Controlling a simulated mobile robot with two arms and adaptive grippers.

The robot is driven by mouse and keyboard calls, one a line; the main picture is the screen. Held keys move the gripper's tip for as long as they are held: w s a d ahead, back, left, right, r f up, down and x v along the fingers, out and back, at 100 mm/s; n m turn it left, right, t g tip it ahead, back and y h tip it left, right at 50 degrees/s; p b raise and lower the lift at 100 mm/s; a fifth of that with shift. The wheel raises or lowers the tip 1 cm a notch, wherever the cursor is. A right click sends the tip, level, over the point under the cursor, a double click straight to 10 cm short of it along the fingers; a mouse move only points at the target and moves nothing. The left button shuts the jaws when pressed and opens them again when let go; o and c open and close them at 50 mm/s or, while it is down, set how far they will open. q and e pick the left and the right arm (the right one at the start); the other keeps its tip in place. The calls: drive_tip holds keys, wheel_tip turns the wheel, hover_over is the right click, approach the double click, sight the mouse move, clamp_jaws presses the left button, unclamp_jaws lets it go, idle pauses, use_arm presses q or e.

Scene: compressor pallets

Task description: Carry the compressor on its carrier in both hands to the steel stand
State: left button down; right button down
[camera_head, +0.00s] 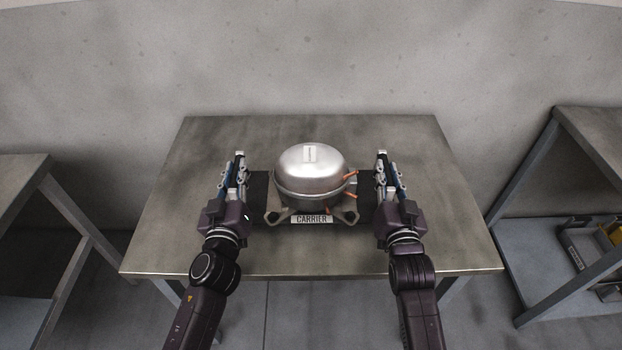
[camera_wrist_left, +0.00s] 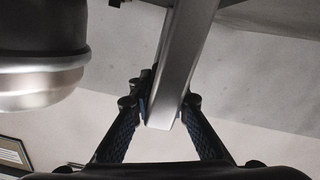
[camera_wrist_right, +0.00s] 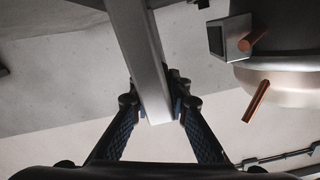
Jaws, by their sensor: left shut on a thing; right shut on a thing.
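The silver domed compressor (camera_head: 311,172) with copper stubs on its right side sits upright on the dark carrier (camera_head: 259,187), whose front label reads CARRIER. The carrier is over the middle of the steel-topped table (camera_head: 420,145); I cannot tell whether it touches the top. My left gripper (camera_head: 238,172) is at the carrier's left end, shut on a grey bar-like handle (camera_wrist_left: 178,70). My right gripper (camera_head: 382,172) is at the right end, shut on the matching handle (camera_wrist_right: 142,60). Part of the compressor shows in the left wrist view (camera_wrist_left: 40,85) and in the right wrist view (camera_wrist_right: 285,80).
Another table (camera_head: 20,180) stands at the left edge. A steel-framed stand (camera_head: 590,135) with a lower shelf holding some items stands at the right. A grey wall is behind. The tabletop around the carrier is clear, and floor gaps separate the tables.

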use_arm(q)
drive_tip(key=shift+w+f+b, duration=0.1)
drive_tip(key=shift+f+b, duration=0.2)
drive_tip(key=shift+b, duration=0.5)
use_arm(e)
drive_tip(key=shift+w+f, duration=0.1)
drive_tip(key=shift+f, duration=0.1)
use_arm(q)
drive_tip(key=c, duration=2.1)
unclamp_jaws()
drive_tip(key=shift+f, duration=0.55)
use_arm(e)
drive_tip(key=c, duration=2.1)
unclamp_jaws()
drive_tip(key=shift+f, duration=0.6)
use_arm(q)
drive_tip(key=shift+o, duration=1.4)
drive_tip(key=shift+s+r, duration=0.25)
drive_tip(key=shift+s, duration=0.2)
use_arm(e)
drive_tip(key=shift+o, duration=1.4)
drive_tip(key=shift+s+r, duration=0.25)
drive_tip(key=shift+s, duration=0.2)
use_arm(q)
drive_tip(key=shift+w+f, duration=0.1)
use_arm(e)
drive_tip(key=shift+w+f, duration=0.1)
